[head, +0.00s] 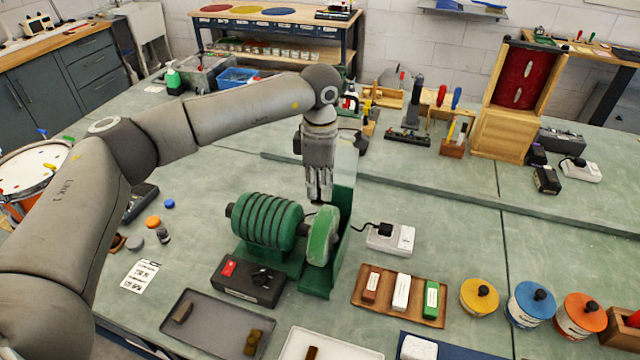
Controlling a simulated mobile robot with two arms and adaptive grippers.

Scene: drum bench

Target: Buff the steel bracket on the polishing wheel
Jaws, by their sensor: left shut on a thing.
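The polishing machine has a green ribbed motor (267,222) and a pale green wheel (323,236) at its right end, in the middle of the bench. My left gripper (319,196) points down just above the top of the wheel. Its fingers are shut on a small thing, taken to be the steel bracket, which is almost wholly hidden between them. I cannot tell whether it touches the wheel. My right gripper is not in view.
A switch box (248,281) stands before the motor. A grey tray (211,338) holds small metal pieces. A wooden tray (399,318) holds polishing bars. A white power block (390,239) lies right of the wheel. Yellow, blue and orange tins (479,297) stand at right.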

